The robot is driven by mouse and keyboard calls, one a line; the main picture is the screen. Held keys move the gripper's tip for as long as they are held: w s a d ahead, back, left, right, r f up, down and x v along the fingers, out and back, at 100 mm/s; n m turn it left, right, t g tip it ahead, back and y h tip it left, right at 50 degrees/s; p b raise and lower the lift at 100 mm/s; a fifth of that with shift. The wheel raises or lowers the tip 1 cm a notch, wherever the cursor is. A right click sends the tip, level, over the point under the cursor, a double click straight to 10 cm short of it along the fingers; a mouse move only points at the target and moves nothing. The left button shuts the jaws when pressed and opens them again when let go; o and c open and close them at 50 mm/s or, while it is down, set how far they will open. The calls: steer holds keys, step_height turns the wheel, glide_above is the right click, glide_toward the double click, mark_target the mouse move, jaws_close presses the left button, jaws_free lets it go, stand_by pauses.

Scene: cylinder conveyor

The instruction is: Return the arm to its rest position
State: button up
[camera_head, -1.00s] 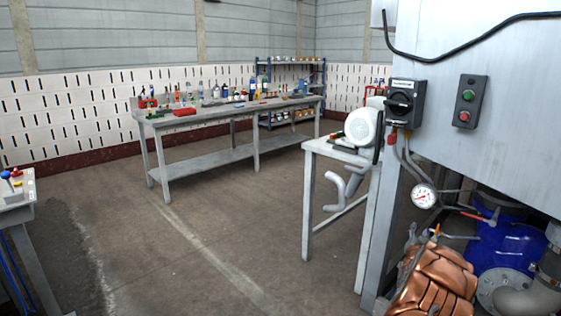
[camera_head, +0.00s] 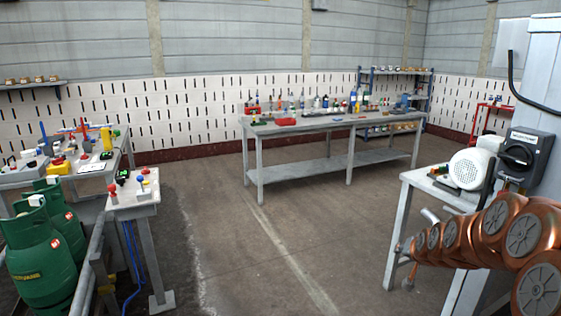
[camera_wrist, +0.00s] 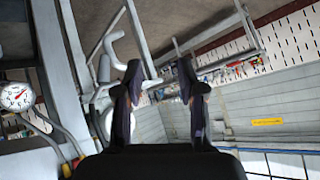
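My copper-coloured arm stretches in from the right edge of the head view, over the floor in front of the small table with the white motor (camera_head: 473,168). In the wrist view my gripper (camera_wrist: 160,70) shows two dark fingers standing apart with nothing between them, so it is open and empty. The wrist picture is tilted, with the perforated wall and metal frames beyond the fingers. My gripper's fingers cannot be made out clearly in the head view.
A long workbench (camera_head: 300,179) with bottles and tools stands at the back. A small stand (camera_head: 120,212), green gas cylinders (camera_head: 40,262) and a cluttered table are on the left. A switch box (camera_head: 525,157) is at the right. The middle floor is clear.

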steer(key=s+a+r+n+g+y+p, duration=0.1)
steer(key=s+a+r+n+g+p, duration=0.2)
steer(key=s+a, duration=0.5)
steer(key=s+a+r+g+p, duration=0.25)
steer(key=s+a+r, duration=0.2)
steer(key=s, duration=0.75)
steer(key=s+a+r+n+g+y+p, duration=0.15)
steer(key=s+a+r+p, duration=0.3)
steer(key=s, duration=0.45)
steer(key=s+a+r+g+p, duration=0.1)
steer(key=s+r+g, duration=0.1)
steer(key=s, duration=0.7)
steer(key=s+a+r+n+g+h+p, duration=0.1)
steer(key=s+r+g+p, duration=0.1)
steer(key=s, duration=0.7)
steer(key=shift+g, duration=0.3)
steer(key=shift+s+a+r+n, duration=0.1)
steer(key=shift+n, duration=0.15)
